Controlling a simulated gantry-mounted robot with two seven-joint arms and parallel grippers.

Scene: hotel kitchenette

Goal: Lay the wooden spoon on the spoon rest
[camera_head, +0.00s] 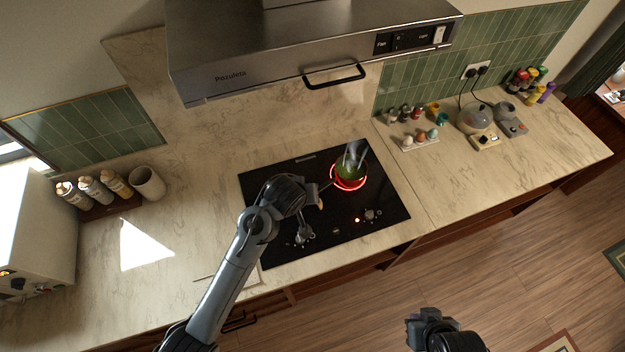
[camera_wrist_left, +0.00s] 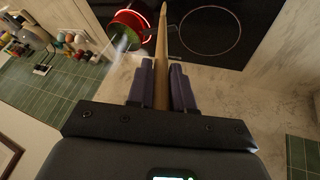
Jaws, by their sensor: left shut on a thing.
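My left gripper (camera_wrist_left: 161,85) is shut on the wooden spoon (camera_wrist_left: 161,55). The spoon's pale wood runs between the two fingers and away from them in the left wrist view. In the head view, my left gripper is over the hob, just left of the pot, and mostly hidden by its own arm. I cannot make out a spoon rest. A pale flat thing (camera_head: 254,276) at the counter's front edge is partly hidden by my left arm, and I cannot tell what it is. My right gripper (camera_head: 428,318) is over the floor at the bottom, its fingers unclear.
A steaming pot with green contents (camera_head: 349,173) stands on a glowing red ring of the black hob (camera_head: 262,182). A range hood (camera_head: 300,50) hangs above. Bottles (camera_head: 97,188) and a white canister (camera_head: 147,184) stand left. An egg tray (camera_head: 418,142) and kettle (camera_head: 474,119) stand right.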

